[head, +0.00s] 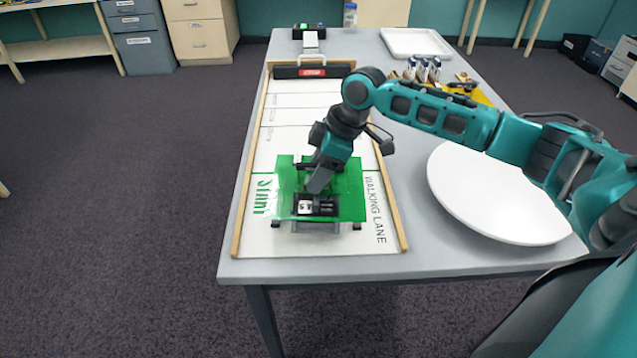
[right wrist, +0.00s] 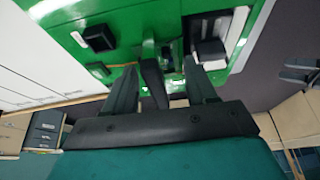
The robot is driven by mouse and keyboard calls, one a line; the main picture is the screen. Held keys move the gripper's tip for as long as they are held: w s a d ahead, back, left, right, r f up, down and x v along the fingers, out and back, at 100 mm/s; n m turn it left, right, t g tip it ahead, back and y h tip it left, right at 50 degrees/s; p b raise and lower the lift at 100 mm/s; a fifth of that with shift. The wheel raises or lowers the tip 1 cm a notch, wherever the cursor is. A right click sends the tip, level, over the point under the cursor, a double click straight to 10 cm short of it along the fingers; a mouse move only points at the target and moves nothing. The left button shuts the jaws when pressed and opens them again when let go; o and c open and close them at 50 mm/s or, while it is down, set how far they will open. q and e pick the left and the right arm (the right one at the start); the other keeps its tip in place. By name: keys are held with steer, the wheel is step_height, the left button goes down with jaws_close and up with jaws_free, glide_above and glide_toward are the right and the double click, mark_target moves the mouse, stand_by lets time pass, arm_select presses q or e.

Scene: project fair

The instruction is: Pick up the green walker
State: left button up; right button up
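The green walker (head: 349,196) is a flat bright green plate with black and white parts on top and dark feet beneath. It stands at the Start end of the white walking lane (head: 300,246). My right gripper (head: 318,180) reaches down over the middle of the walker and hides part of it. In the right wrist view the two fingers (right wrist: 160,70) stand apart on either side of a black upright part of the walker (right wrist: 42,22), with a visible gap beside that part. My left gripper is not in view.
Wooden rails (head: 390,202) edge the lane. A large white disc (head: 497,200) lies on the grey table to the right. A black bar (head: 312,71) crosses the lane's far end. Small bottles (head: 422,69), a yellow mat (head: 481,96) and a white tray (head: 416,42) are farther back.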

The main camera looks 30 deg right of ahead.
steer(key=c, duration=0.8)
steer(key=shift+o, duration=0.2)
steer(key=shift+r, duration=0.1)
